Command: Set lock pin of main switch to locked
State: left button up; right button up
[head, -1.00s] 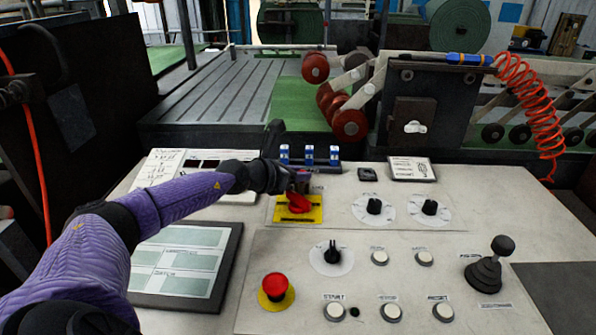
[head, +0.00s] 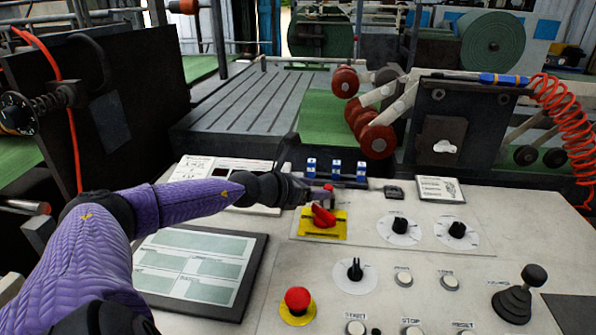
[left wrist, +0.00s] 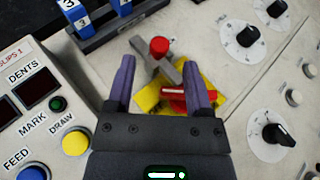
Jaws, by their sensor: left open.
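The main switch is a red rotary handle (head: 323,216) on a yellow plate (head: 339,231); the handle also shows in the left wrist view (left wrist: 180,94), between and below the fingertips. At the plate's far edge a grey bar with a round red knob (left wrist: 159,47), apparently the lock pin, stands just beyond my left fingers. Its red top (head: 328,187) shows in the head view behind the fingers. My left gripper (left wrist: 162,78) is open, its fingers either side of the bar and handle. I cannot tell whether they touch anything. My right gripper is out of view.
Blue numbered blocks (head: 336,169) stand in a dark rack behind the switch. Black knobs (head: 399,226), a red emergency button (head: 298,300) and a joystick (head: 515,297) sit on the panel. A display (head: 197,268) lies under my left arm.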

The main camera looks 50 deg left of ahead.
pick_arm(q)
jog(key=p+v, duration=0.6)
jog(key=shift+w+d+r, duration=0.15)
jog(key=shift+d+r, duration=0.05)
jog(key=shift+r, duration=0.1)
jog(key=shift+s, duration=0.25)
jog(key=shift+f, duration=0.2)
